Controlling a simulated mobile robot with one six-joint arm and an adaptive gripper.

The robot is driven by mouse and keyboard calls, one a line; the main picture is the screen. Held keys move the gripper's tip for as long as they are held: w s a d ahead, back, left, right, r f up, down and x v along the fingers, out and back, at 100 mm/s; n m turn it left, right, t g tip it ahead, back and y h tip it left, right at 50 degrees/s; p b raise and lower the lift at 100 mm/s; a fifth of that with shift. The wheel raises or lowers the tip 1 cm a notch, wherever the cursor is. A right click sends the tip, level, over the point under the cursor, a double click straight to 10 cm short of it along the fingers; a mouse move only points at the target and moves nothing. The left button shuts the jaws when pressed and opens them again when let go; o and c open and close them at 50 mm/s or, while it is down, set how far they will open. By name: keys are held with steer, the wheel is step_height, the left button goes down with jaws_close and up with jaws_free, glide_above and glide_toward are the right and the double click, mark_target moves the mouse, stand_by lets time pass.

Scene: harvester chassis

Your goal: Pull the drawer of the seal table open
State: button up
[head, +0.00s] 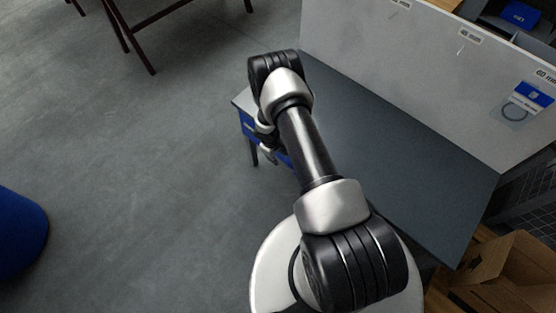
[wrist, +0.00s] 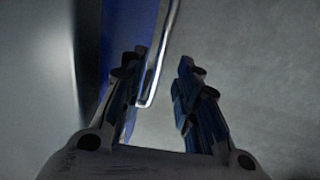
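The seal table (head: 400,140) has a dark grey top and a blue drawer (head: 247,124) under its left edge. My arm crosses in front and hides part of the drawer front. In the wrist view the blue drawer front (wrist: 122,25) stands at the left, with a bent metal bar handle (wrist: 168,35) along it. My gripper (wrist: 163,62) is open, and the lower end of the handle shows between its fingers, close to the left one. I cannot tell whether they touch. In the head view the gripper (head: 268,150) is small and partly hidden beside the drawer. The drawer looks shut.
A light panel (head: 420,60) with labels stands along the table's back edge. A cardboard box (head: 510,275) is at the lower right. A blue rounded object (head: 18,235) is at the far left and dark red legs (head: 130,40) at the top. The floor left of the table is clear.

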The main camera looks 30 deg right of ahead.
steer(key=shift+w+d+f+b, duration=0.1)
steer(key=shift+d+f+b, duration=0.1)
steer(key=shift+f, duration=0.5)
steer(key=shift+d+f+b, duration=0.1)
steer(key=shift+f+b, duration=0.1)
steer(key=shift+f, duration=0.5)
steer(key=shift+c, duration=0.2)
jaws_close()
